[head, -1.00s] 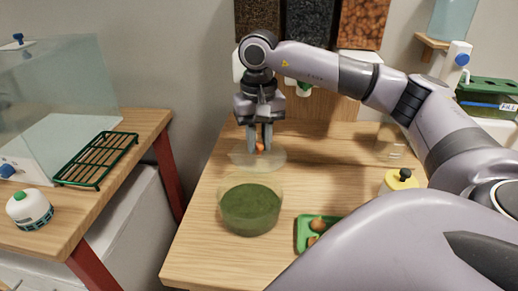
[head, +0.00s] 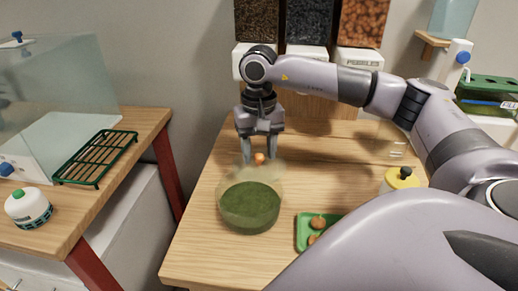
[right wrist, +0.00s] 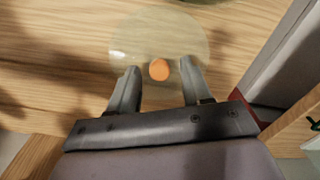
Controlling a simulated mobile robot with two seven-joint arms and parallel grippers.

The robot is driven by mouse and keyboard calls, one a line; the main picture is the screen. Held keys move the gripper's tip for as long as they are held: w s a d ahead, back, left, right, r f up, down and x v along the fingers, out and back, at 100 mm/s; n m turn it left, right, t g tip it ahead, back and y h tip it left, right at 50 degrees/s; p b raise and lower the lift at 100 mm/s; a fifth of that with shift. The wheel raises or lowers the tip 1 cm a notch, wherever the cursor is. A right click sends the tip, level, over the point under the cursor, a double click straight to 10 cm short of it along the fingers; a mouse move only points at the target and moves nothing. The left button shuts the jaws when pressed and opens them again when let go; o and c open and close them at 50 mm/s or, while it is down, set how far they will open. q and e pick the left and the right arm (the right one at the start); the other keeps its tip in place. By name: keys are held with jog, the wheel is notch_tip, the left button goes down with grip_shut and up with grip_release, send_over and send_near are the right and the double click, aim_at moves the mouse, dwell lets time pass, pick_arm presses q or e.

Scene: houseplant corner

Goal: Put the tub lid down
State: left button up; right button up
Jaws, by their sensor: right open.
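The tub lid (head: 273,170) is a clear, thin disc with an orange knob (head: 259,158). In the head view it shows just behind the rim of the clear tub (head: 250,205), which holds green stuff. My right gripper (head: 260,158) is open, pointing down, with a finger on each side of the knob. In the right wrist view the lid (right wrist: 160,32) lies beyond my fingertips (right wrist: 160,72), with bare wood showing through it. I cannot tell whether it rests flat on the table. My left gripper is out of view.
A green tray (head: 303,234) with brown balls and a yellow-topped jar (head: 402,179) stand right of the tub on the wooden table (head: 200,240). Dispensers (head: 307,55) stand along the back.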

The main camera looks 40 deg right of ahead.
aim_at(259, 155)
notch_tip(259, 155, up, 13)
jog(key=p, duration=0.1)
jog(key=shift+f, duration=0.2)
jog(key=shift+f, duration=0.1)
dwell(0.6)
